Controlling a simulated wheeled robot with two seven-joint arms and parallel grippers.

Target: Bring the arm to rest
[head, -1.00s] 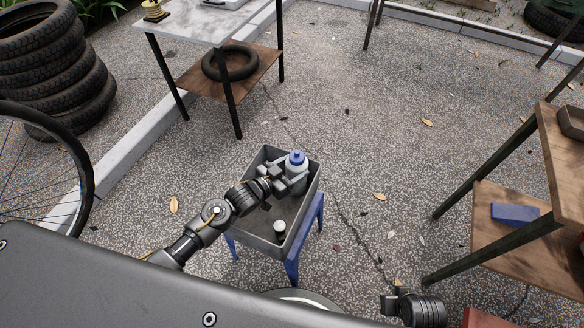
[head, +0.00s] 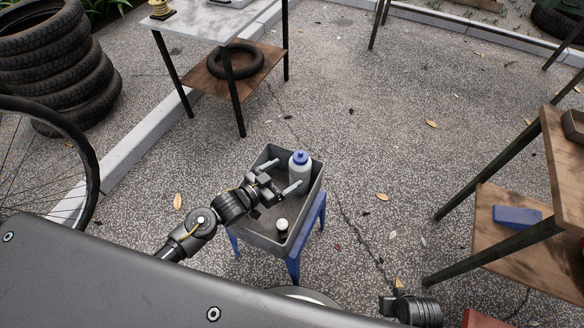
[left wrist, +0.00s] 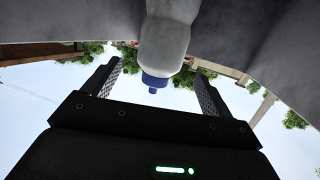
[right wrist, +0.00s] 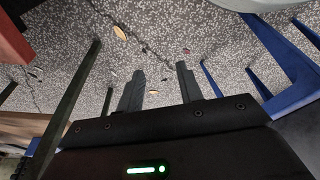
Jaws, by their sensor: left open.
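My left gripper (head: 283,176) is open over the grey tray, its two fingers spread and empty. A white bottle with a blue cap (head: 300,172) stands upright in the tray at its far right corner, just ahead of the fingertips. In the left wrist view the bottle (left wrist: 165,45) shows beyond and between the two fingers (left wrist: 155,88), which are apart from it. My right gripper (head: 388,305) hangs low at the bottom right of the head view. In the right wrist view its fingers (right wrist: 158,85) stand apart with nothing between them.
The grey tray (head: 258,238) sits on a blue-legged stand (head: 293,268) and holds a small dark, white-topped item (head: 282,227). A wooden shelf unit (head: 490,262) with a blue block (head: 517,217) stands right. A bicycle wheel (head: 92,178) is left.

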